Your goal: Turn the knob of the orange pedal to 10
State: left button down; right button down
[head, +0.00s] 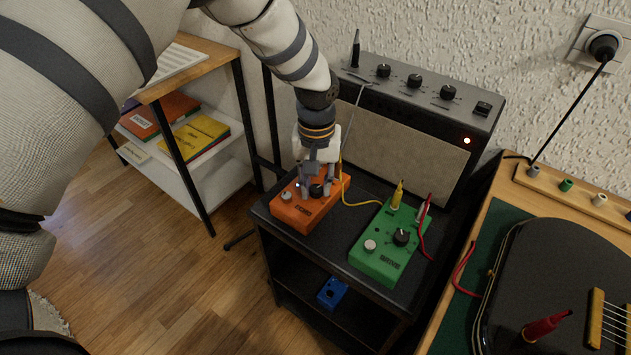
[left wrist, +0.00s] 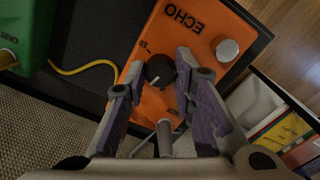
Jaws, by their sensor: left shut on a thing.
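The orange pedal (head: 291,214) lies on the top shelf of a black stand. In the left wrist view the pedal (left wrist: 190,32) shows the upside-down word ECHO, a silver footswitch (left wrist: 227,50) and a black knob (left wrist: 160,71). A pale pointer line shows on the knob, and small print that looks like 10 sits near it. My left gripper (head: 317,188) points down over the pedal. In the wrist view its two fingers (left wrist: 159,66) are on either side of the knob, shut on it. In the head view they partly hide the knob. My right gripper is not in view.
A green pedal (head: 366,262) with its own knob sits to the right on the same stand (head: 333,251). Yellow and red cables run close by. An amplifier (head: 395,135) stands behind. A blue pedal (head: 332,292) lies on the lower shelf.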

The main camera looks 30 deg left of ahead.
pick_arm(q)
jog(key=m, duration=0.4)
jog(key=shift+m, duration=0.3)
jog(key=m, duration=1)
jog(key=shift+m, duration=2.6)
jog(key=c, duration=1.3)
grip_release()
jog(key=shift+r, duration=0.1)
